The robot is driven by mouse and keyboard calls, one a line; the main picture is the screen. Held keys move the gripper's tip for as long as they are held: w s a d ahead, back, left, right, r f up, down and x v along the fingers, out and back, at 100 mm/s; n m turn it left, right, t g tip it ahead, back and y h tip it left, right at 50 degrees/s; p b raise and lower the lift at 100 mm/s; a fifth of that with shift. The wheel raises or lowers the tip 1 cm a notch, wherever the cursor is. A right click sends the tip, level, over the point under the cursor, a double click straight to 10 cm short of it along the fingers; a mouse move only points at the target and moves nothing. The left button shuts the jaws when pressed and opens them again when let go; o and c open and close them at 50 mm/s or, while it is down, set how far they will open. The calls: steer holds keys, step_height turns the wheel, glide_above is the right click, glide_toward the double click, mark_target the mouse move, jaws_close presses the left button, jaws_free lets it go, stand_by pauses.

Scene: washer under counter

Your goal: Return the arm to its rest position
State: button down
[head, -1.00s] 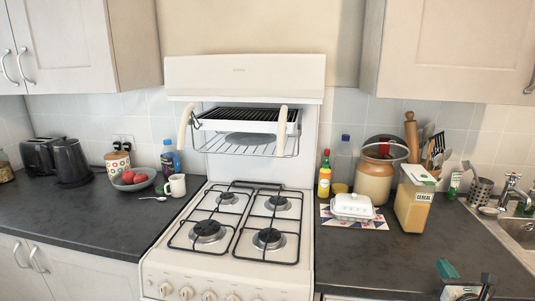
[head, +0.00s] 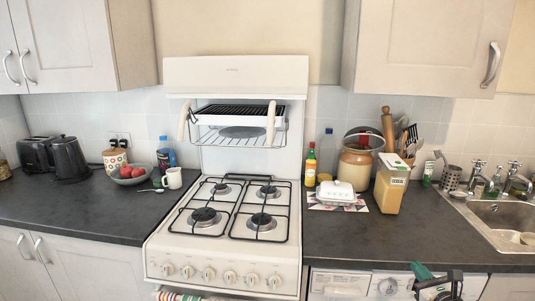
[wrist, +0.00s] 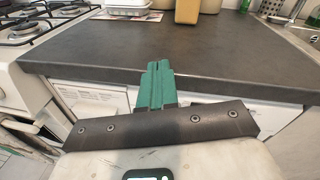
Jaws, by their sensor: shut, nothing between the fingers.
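My gripper shows at the bottom right of the head view (head: 423,274), in front of the counter's front edge and the white washer (head: 345,284) below it. In the wrist view its green fingers (wrist: 157,70) are together, with nothing between them. They point toward the counter edge and stay clear of the things on the counter. Part of my arm shows beside the gripper at the bottom of the head view.
The dark counter (head: 340,240) has bare room along its front. A cereal box (head: 389,190), a white butter dish (head: 336,193) and a large jar (head: 355,165) stand toward its back. A cooker (head: 225,235) is left, a sink (head: 508,215) right.

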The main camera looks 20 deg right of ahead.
steer(key=s+a+f+n+g+y, duration=0.3)
steer(key=a+f+n+y, duration=0.15)
steer(key=a+n, duration=0.6)
steer(key=s+a+f+n+g+y, duration=0.25)
steer(key=a+f+n, duration=0.35)
steer(key=a+n, duration=0.4)
steer(key=s+a+f+n+g, duration=0.1)
steer(key=s+a+n+g, duration=0.3)
steer(key=s+a+n, duration=0.3)
steer(key=s+a+f+n+g, duration=0.1)
steer(key=s+a+n+g, duration=0.4)
steer(key=s+n, duration=0.5)
steer(key=s+a, duration=0.2)
steer(key=s, duration=0.1)
